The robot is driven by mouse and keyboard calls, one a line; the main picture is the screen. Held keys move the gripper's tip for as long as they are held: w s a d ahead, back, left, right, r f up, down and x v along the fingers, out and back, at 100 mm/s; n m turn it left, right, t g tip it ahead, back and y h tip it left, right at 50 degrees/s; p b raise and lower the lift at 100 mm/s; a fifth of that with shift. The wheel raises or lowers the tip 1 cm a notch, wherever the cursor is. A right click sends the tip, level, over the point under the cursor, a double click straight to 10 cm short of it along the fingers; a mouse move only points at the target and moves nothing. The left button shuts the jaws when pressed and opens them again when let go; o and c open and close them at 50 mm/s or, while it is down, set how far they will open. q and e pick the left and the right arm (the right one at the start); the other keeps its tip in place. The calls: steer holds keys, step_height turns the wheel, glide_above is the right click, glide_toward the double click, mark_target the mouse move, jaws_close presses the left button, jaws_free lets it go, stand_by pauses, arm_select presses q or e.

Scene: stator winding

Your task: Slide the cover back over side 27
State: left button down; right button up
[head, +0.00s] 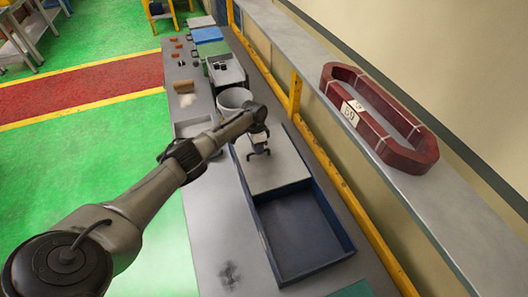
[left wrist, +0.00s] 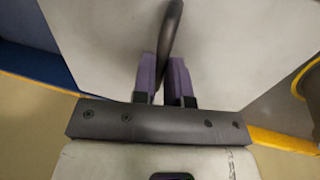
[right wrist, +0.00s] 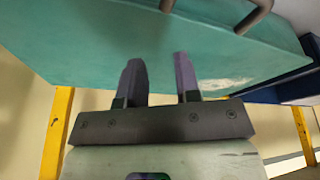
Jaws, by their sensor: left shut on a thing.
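A blue open-topped box (head: 265,235) stands on the bench. Its pale grey cover (head: 285,168) lies over the far part, and the near part is uncovered and looks empty. My left gripper (head: 258,148) is at the cover's handle. In the left wrist view its purple fingers (left wrist: 163,80) are shut on the dark handle bar (left wrist: 172,35), with the pale cover (left wrist: 90,50) behind. My right gripper (right wrist: 160,80) shows only in its wrist view, open and empty, near a teal cover (right wrist: 130,40) with dark handles (right wrist: 255,15). I see no number 27.
A dark red coil (head: 405,155) with a number tag lies on the grey ledge at the right. A pale bucket (head: 234,98) and a grey tray (head: 193,127) stand by the box's far end. A teal surface (head: 354,290) shows at the bottom edge. Small parts lie farther back.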

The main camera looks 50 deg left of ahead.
stand_by(0.3)
arm_select(q)
steer(key=c, duration=1.1)
jaws_free()
steer(key=shift+a, duration=0.1)
steer(key=shift+c, duration=0.2)
arm_select(e)
steer(key=shift+a, duration=0.15)
arm_select(q)
step_height(320, 180, up, 14)
steer(key=a, duration=0.2)
steer(key=shift+w+a+f, duration=0.2)
steer(key=shift+w+a, duration=0.05)
steer(key=shift+w, duration=0.2)
arm_select(e)
steer(key=shift+f, duration=0.15)
